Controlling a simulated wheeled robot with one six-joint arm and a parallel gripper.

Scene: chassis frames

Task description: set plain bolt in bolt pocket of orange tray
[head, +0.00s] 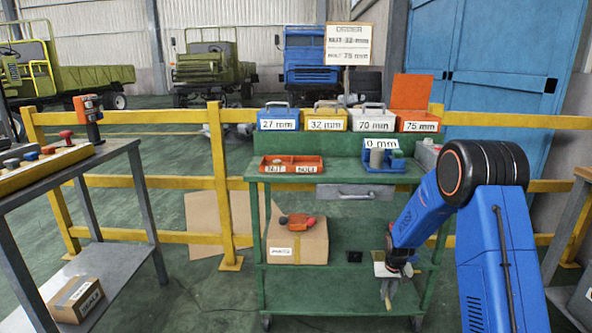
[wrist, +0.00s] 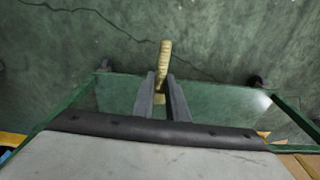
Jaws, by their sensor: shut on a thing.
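The orange tray (head: 290,172) lies on the green bench top in the head view, with labels on its front that seem to read NUT and BOLT. A small grey piece appears in its left part; the right part looks empty. My gripper (head: 388,292) hangs low in front of the bench's right side, below and right of the tray. In the wrist view my gripper (wrist: 162,95) is shut on a pale yellowish rod, seemingly the plain bolt (wrist: 165,55), which sticks out past the fingertips.
Boxes marked 27, 32, 70 and 75 mm (head: 417,126) line the back ledge; the last has its lid up. A blue holder (head: 383,165) with a grey cylinder stands right of the tray. A carton (head: 297,243) with a red tool stands on the bench's lower shelf.

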